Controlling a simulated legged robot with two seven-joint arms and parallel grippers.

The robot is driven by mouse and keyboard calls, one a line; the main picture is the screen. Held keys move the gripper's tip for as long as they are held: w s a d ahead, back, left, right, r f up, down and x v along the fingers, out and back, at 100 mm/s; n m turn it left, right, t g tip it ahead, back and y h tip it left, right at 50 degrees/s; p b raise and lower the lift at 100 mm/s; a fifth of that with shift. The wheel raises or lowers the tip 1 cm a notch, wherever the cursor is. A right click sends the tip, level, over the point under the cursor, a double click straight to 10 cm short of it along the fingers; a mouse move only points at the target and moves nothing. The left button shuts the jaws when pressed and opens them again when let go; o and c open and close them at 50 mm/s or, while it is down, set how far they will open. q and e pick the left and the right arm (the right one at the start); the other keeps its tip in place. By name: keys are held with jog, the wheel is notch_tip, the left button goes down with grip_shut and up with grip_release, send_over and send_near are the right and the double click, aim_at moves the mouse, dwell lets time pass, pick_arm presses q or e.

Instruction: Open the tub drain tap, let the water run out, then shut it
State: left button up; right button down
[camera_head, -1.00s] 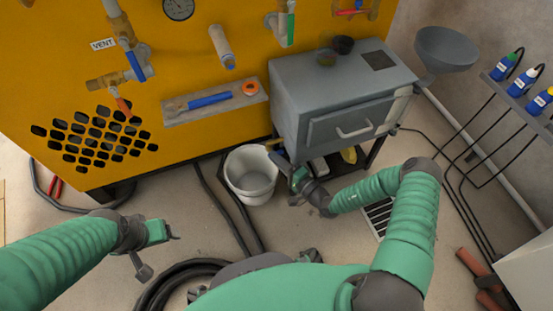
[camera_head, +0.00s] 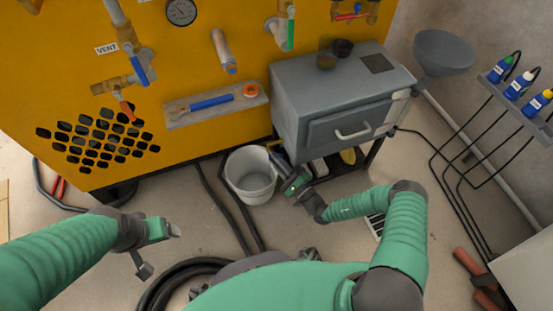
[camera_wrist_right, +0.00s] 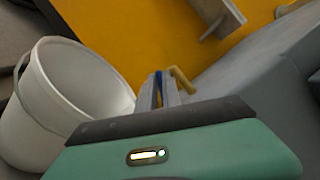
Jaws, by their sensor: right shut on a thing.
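The grey tub (camera_head: 300,105) stands on legs against the yellow machine. Its drain tap, with a brass outlet (camera_wrist_right: 183,82) and a blue lever (camera_wrist_right: 158,88), sits low on the tub's left side. My right gripper (camera_head: 276,155) is beside the white bucket, under the tub's left corner. In the right wrist view its fingers (camera_wrist_right: 164,88) are shut on the blue lever, which they largely hide. The bucket (camera_head: 250,175) stands left of the gripper, and its visible inside (camera_wrist_right: 85,80) shows no clear water. My left gripper (camera_head: 172,231) is far left, away from the tap; its jaw gap is unclear.
A shelf (camera_head: 215,107) with a blue-handled tool is on the yellow machine, above the bucket. Black hoses (camera_head: 225,205) lie on the floor left of the bucket. A bottle rack (camera_head: 500,95) stands at right.

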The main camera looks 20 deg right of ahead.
jog(key=shift+s+a+f+m+t+h, duration=0.15)
jog(key=shift+m+t+h, duration=0.2)
jog(key=shift+m, duration=0.9)
jog(key=shift+w+f+m+t+h, duration=0.1)
jog(key=shift+m+t+h, duration=0.25)
jog(key=shift+m, duration=0.85)
jog(key=shift+s+a+f+m+t+h, duration=0.15)
jog(key=shift+m+t, duration=0.25)
jog(key=shift+m, duration=0.85)
jog(key=shift+w+m+h, duration=0.1)
jog(key=shift+m+h, duration=0.15)
jog(key=shift+m, duration=0.05)
jog(key=c, duration=1.6)
grip_release()
jog(key=shift+o, duration=0.4)
jog(key=shift+d, duration=0.1)
jog(key=shift+r, duration=0.1)
